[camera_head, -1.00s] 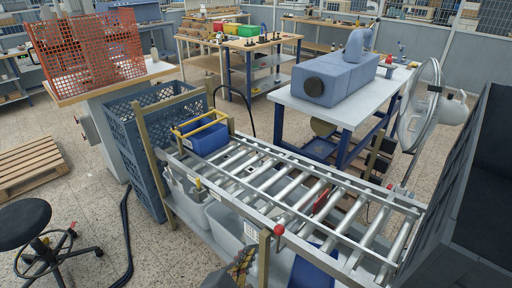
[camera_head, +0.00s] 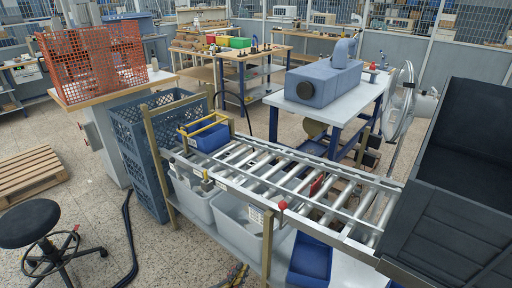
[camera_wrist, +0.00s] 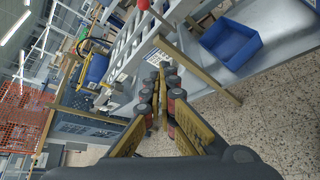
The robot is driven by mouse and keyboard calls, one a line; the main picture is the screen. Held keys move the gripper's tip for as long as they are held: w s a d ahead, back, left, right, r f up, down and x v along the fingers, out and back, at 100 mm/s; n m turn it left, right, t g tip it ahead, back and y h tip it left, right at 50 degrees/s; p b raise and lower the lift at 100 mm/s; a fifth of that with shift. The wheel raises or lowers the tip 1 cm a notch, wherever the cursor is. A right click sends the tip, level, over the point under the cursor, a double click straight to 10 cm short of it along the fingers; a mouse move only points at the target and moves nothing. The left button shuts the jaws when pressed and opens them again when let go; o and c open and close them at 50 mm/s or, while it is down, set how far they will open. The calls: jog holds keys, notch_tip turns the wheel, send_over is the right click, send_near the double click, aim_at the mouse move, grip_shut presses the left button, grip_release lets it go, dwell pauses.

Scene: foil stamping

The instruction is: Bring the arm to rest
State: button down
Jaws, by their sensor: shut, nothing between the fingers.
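My gripper (camera_wrist: 158,80) shows in the wrist view with its two yellow-brown fingers drawn together at the tips and nothing between them. It is in front of the roller conveyor's side, close to the yellow-brown frame post in the picture; whether it touches cannot be told. In the head view my gripper cannot be made out clearly. The roller conveyor (camera_head: 228,180) runs across the middle of that view. A blue bin (camera_head: 209,138) with a yellow handle frame sits at its far left end.
A dark panelled box (camera_head: 440,235) stands at the conveyor's right end. Grey bins (camera_head: 240,222) and a blue tray (camera_head: 309,262) are on the lower shelf; a blue tray also shows in the wrist view (camera_wrist: 231,42).

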jog(key=s+d+f+m+g, duration=0.2)
jog(key=s+d+m+g, duration=0.8)
jog(key=s+d, duration=0.1)
jog(key=d+r+m+t+y+p, duration=0.2)
jog(key=d+r+m+y, duration=0.2)
jog(key=d+r+m, duration=0.8)
notch_tip(320, 180, up, 4)
jog(key=shift+w+d+r+m+t, duration=0.25)
jog(key=shift+w+d+m+t, duration=0.05)
jog(key=shift+d+m, duration=0.1)
